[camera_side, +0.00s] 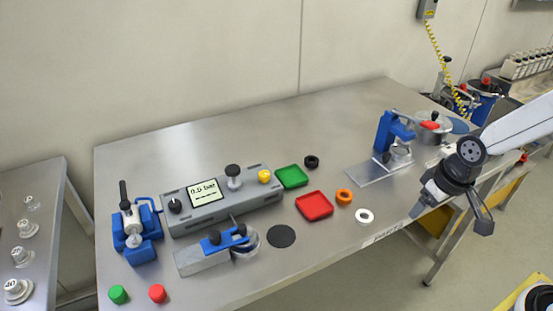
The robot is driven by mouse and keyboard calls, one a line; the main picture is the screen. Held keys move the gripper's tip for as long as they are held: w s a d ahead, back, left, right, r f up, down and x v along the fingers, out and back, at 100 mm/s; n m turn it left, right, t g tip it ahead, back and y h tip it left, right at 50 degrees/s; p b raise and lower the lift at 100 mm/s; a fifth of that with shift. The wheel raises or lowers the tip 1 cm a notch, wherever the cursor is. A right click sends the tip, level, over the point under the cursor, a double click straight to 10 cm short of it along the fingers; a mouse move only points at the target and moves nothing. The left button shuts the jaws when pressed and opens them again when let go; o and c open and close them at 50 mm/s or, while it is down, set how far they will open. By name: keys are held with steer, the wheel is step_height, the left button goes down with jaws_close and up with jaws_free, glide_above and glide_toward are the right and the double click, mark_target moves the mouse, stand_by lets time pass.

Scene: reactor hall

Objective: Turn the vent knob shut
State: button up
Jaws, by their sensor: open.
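A grey console (220,215) stands on the steel table, left of centre. It has a small lit display (205,193) with a reading in bar. A small black knob (175,206) sits on the console's left end. A larger dark knob (233,170) stands on a metal stem right of the display. No label is legible, so I cannot tell which is the vent knob or how far it is turned. My gripper (450,212) is open over the table's right front edge, well away from the console, with nothing visible between its fingers.
A blue clamp device (135,235) stands left of the console. A blue-and-metal fixture (215,252) lies in front. Green (292,177) and red (314,206) trays, with several rings, lie right of it. A blue press (388,135) and metal pot (431,130) stand farther right.

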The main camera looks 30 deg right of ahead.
steer(key=shift+o, duration=0.4)
